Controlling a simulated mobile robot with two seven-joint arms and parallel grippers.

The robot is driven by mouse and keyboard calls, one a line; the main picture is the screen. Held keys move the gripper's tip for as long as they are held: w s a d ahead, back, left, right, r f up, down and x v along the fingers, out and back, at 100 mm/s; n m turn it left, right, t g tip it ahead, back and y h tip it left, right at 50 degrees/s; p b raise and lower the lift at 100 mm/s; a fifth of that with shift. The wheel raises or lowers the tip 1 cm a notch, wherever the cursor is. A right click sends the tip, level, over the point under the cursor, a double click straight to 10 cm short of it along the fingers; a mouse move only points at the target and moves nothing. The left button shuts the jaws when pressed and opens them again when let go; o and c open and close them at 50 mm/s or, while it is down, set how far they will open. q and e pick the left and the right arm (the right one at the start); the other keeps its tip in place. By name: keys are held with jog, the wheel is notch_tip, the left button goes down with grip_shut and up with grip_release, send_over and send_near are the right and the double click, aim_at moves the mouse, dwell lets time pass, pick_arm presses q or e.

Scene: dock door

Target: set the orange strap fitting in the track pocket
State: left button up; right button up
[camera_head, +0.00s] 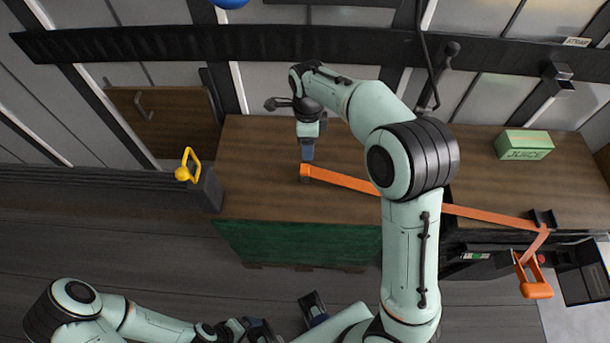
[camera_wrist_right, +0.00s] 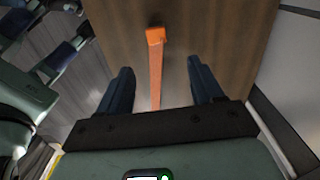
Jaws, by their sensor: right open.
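The orange strap fitting (camera_head: 305,171) is a small block at the left end of an orange strap (camera_head: 345,181), over the brown wooden top (camera_head: 250,180). In the right wrist view the fitting (camera_wrist_right: 155,36) lies ahead of my right gripper (camera_wrist_right: 160,85), and its strap runs back between the spread fingers. My right gripper (camera_head: 307,152) is open, just beyond the fitting in the head view, not closed on it. My left gripper (camera_head: 287,318) is low in the head view, its fingers apart and empty. A dark track (camera_head: 200,43) crosses the wall; I cannot make out its pocket.
The strap runs right to a dark post (camera_head: 543,218) and an orange handle (camera_head: 535,288). A green box (camera_head: 523,145) sits on the right wooden top. A yellow handle (camera_head: 189,166) stands on a dark post at left. The left part of the wooden top is clear.

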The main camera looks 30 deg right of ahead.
send_over(305, 168)
jog(key=f, duration=0.5)
jog(key=f+b, duration=0.1)
jog(key=f, duration=0.1)
jog(key=shift+d+f, duration=0.35)
jog(key=shift+d, duration=0.05)
jog(key=shift+s+a+f, duration=0.1)
jog(key=shift+a+f, duration=0.1)
jog(key=shift+f, duration=1.2)
jog(key=shift+a+f, duration=0.2)
jog(key=shift+f, duration=1.15)
jog(key=c, duration=1.2)
jog(key=shift+r, duration=0.15)
notch_tip(305, 168, up, 20)
jog(key=p, duration=0.2)
jog(key=shift+f, duration=0.2)
